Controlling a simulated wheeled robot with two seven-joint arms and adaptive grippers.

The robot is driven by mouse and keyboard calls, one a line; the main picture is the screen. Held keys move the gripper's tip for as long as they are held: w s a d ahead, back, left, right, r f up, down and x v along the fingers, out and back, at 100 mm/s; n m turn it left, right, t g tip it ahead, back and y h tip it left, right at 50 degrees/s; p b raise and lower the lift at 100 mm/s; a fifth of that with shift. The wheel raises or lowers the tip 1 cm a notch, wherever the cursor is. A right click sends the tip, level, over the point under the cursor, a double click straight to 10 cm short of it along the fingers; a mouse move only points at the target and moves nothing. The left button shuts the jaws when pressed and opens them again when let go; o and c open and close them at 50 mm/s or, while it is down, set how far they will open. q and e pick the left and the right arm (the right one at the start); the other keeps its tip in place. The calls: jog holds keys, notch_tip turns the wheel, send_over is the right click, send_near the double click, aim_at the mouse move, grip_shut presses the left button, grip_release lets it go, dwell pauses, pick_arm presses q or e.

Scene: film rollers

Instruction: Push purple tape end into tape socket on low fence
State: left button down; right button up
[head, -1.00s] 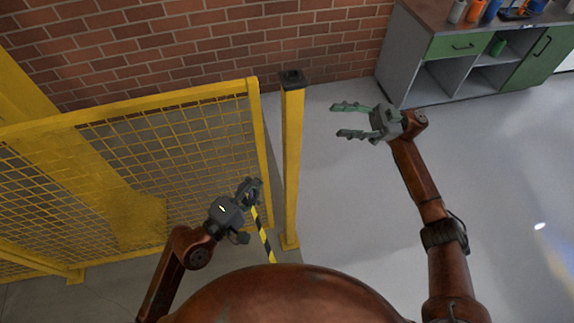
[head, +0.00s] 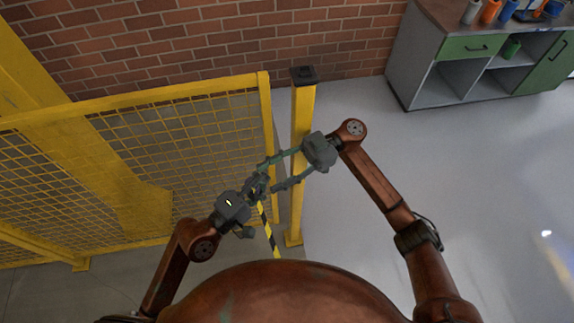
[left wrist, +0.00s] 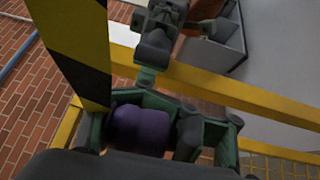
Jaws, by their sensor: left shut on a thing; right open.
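The purple tape end (left wrist: 140,128) sits between the fingers of my left gripper (head: 259,186), which is shut on it. The yellow-and-black tape (head: 266,228) hangs down from there; it also crosses the left wrist view (left wrist: 78,50). My right gripper (head: 272,175) is open, with its green fingertips close around the left fingertips; contact cannot be told. The low fence (head: 120,150) of yellow mesh stands at left, just behind my left gripper. I cannot make out a tape socket on it.
A yellow post (head: 302,120) with a dark cap (head: 303,74) stands right of the fence end, behind my right gripper. A brick wall (head: 200,40) is behind. A grey and green cabinet (head: 450,80) stands far right. The floor at right is clear.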

jog(key=shift+x, duration=2.55)
jog(key=shift+c, duration=0.3)
